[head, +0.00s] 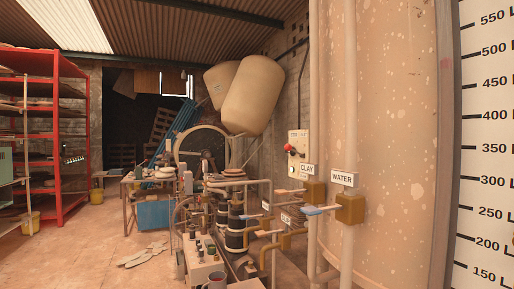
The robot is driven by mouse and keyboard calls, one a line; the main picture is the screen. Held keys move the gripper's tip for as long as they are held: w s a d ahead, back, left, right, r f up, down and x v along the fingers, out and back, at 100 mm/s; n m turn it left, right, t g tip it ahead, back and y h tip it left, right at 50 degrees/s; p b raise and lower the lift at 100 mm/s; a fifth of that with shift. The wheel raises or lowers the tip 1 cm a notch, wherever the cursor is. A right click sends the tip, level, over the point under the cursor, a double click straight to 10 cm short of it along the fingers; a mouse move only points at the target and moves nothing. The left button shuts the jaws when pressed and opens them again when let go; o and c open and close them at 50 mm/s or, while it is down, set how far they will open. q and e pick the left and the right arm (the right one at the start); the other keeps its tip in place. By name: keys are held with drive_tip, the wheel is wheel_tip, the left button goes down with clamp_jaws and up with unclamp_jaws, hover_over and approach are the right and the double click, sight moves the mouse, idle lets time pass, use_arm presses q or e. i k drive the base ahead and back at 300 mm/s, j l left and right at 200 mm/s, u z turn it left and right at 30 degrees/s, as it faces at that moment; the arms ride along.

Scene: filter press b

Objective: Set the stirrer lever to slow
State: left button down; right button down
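A pale control box (298,143) is fixed above the pipes, right of the middle. A small red knob (289,148) sticks out on its left side, and a small round white spot shows lower on the box. I cannot read any speed marking, so I cannot tell whether this knob is the stirrer lever or how it is set. Neither of my grippers is in the head view.
A CLAY sign (307,169) and a WATER sign (342,179) mark brass valves with handles. A large tank (400,140) and a litre scale (490,150) fill the right. Pumps and pipes (235,225) crowd the middle. The floor at left (90,250) is mostly clear.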

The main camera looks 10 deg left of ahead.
sight(288, 147)
drive_tip(key=i+j, duration=0.25)
drive_tip(key=i+j+z, duration=0.1)
drive_tip(key=i+j, duration=0.15)
drive_tip(key=j, duration=0.2)
drive_tip(key=i+j, duration=0.25)
drive_tip(key=i+j+z, duration=0.1)
drive_tip(key=i+j, duration=0.15)
drive_tip(key=j, duration=0.25)
drive_tip(key=i+j, duration=0.25)
drive_tip(key=j, duration=0.15)
drive_tip(key=i+j+z, duration=0.1)
drive_tip(key=j, duration=0.25)
drive_tip(key=i, duration=0.1)
